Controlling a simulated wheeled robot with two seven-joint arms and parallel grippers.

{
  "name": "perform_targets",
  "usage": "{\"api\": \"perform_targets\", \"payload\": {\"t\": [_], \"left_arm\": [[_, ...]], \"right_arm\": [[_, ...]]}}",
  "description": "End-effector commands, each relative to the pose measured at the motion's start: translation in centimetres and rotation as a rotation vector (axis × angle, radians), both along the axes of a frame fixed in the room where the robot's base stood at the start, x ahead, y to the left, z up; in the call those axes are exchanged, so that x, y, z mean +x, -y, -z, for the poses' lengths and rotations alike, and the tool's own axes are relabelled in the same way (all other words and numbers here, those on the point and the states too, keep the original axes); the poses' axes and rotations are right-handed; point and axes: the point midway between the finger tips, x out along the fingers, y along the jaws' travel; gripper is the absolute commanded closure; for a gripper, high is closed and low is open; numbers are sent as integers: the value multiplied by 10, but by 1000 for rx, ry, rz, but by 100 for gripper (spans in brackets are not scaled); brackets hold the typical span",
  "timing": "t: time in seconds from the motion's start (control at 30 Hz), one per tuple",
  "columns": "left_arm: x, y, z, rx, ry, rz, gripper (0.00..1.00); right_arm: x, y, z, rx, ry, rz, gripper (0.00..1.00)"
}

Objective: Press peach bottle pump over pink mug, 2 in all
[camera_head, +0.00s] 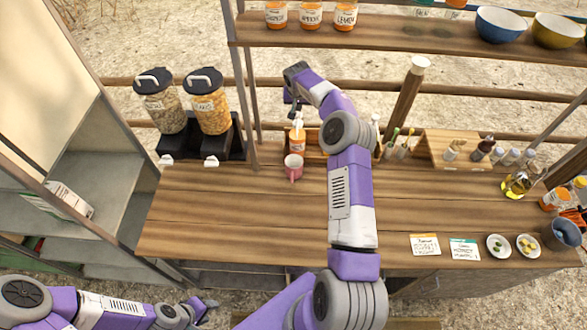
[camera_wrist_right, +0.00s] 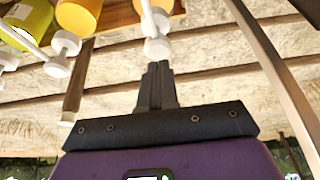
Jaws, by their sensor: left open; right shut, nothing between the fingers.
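An orange bottle with a white pump (camera_head: 297,140) stands at the left end of a wooden rack at the counter's back; its label is too small to read. The pink mug (camera_head: 293,168) stands upright on the counter just in front of it. My right gripper (camera_head: 296,108) is shut and empty, above the bottle. In the right wrist view its closed fingertips (camera_wrist_right: 158,68) are at a white pump head (camera_wrist_right: 156,46); whether they touch it I cannot tell. My left gripper (camera_head: 209,304) is open and empty, low at the left, before the counter's front edge.
More pump bottles (camera_wrist_right: 78,15) stand beside it in the right wrist view; my right arm hides much of the rack in the head view. Two dispensers (camera_head: 208,108) stand left. Cards (camera_head: 425,245) and small dishes (camera_head: 498,246) lie right. The counter's middle left (camera_head: 220,210) is clear.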

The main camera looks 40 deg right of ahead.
Motion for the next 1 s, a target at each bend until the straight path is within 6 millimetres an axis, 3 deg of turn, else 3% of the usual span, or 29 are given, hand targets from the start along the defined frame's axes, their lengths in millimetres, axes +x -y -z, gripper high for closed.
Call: {"api": "perform_targets", "payload": {"t": [0.53, 1.0], "left_arm": [[0, 0, 1, 0, 0, 0, 57], [0, 0, 14, 0, 0, 0, 57]], "right_arm": [[0, 0, 1, 0, 0, 0, 100], [0, 0, 18, 0, 0, -1, 100]]}}
